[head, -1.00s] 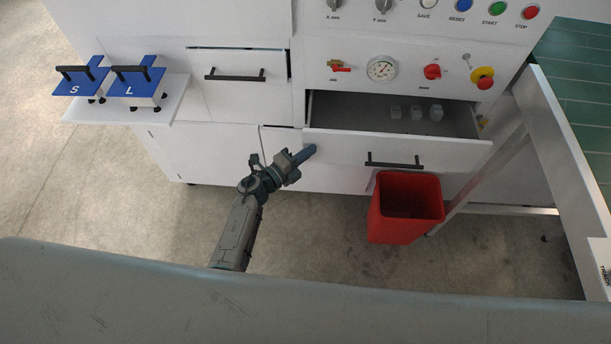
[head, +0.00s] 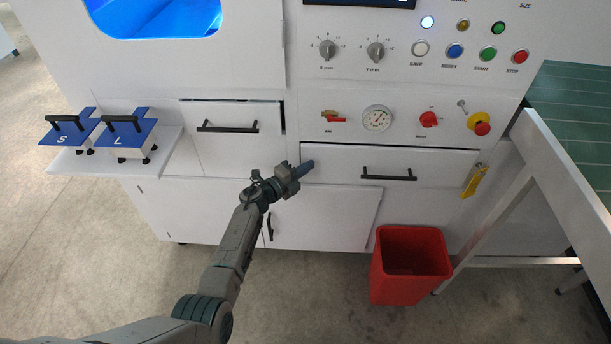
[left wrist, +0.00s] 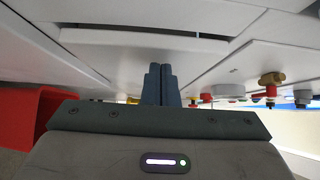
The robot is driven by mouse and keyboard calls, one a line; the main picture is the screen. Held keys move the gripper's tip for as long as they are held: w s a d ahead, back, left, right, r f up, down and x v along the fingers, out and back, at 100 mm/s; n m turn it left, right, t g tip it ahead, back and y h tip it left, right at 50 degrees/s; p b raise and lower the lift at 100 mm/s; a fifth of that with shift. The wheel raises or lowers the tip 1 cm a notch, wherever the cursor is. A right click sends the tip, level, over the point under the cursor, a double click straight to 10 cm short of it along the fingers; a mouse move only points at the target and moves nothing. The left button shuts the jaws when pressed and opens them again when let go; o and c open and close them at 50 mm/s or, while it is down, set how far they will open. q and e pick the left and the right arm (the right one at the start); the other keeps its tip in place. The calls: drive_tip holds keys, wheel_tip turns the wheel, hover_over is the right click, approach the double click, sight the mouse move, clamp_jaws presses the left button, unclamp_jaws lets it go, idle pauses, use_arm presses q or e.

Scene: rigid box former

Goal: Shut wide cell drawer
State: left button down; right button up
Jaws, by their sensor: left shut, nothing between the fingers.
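The wide cell drawer (head: 430,164) is the white front with a black bar handle (head: 388,175), below the gauge panel in the head view. Its front now sits about flush in the cabinet, and its inside is hidden. A thin dark line shows along its top edge. My left gripper (head: 309,165) is shut and empty, with its fingertips at the left end of the drawer front. In the left wrist view the shut fingers (left wrist: 161,85) point at a white panel; whether they touch it I cannot tell. My right gripper is not in view.
A red bin (head: 409,265) stands on the floor below the drawer. A smaller drawer (head: 235,145) is at the left, beside a shelf with two blue-topped blocks (head: 127,138). A white-framed table (head: 540,150) stands at the right. A yellow tag (head: 474,181) hangs by the drawer's right end.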

use_arm(q)
drive_tip(key=shift+w+a+r, duration=0.1)
drive_tip(key=shift+w+r, duration=0.15)
drive_tip(key=shift+r, duration=0.05)
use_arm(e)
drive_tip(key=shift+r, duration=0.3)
